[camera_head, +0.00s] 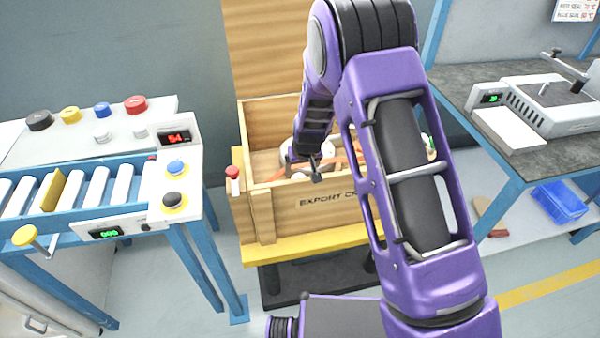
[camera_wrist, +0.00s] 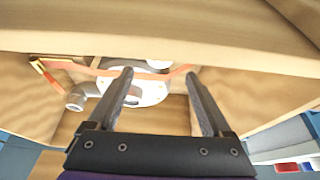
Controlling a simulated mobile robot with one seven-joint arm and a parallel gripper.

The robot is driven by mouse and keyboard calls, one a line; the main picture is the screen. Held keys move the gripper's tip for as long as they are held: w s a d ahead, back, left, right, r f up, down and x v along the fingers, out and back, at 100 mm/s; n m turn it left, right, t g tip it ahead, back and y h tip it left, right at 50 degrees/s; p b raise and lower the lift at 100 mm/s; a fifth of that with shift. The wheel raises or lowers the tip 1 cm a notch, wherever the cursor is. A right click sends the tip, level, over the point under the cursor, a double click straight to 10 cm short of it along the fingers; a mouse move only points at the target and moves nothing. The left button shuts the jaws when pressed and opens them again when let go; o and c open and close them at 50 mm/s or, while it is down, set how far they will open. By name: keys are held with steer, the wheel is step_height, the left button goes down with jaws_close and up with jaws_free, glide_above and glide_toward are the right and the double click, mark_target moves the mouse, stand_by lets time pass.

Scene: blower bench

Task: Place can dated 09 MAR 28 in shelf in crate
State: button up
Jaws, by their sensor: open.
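The wooden crate (camera_head: 262,208), marked "EXPORT C…", stands open in the middle of the head view. Its wooden rim (camera_wrist: 150,40) crosses the top of the wrist view. My gripper (camera_head: 312,170) is over the crate's front part. In the wrist view my gripper (camera_wrist: 158,76) is open, with no held object visible between its fingers. A white rounded machine body (camera_wrist: 148,92) with a grey pipe (camera_wrist: 75,98) lies in the crate beyond the fingers; whether they touch it I cannot tell. I see no can and no readable date. My arm hides part of the crate.
An orange strap (camera_wrist: 110,72) runs across the crate's inside. A roller conveyor (camera_head: 95,190) with a button panel stands left. A dark-topped bench (camera_head: 455,85) stands right, with a blue bin (camera_head: 560,202) on its lower shelf. A red-capped object (camera_head: 233,180) sits at the crate's left side.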

steer(key=v, duration=0.5)
steer(key=shift+r, duration=0.15)
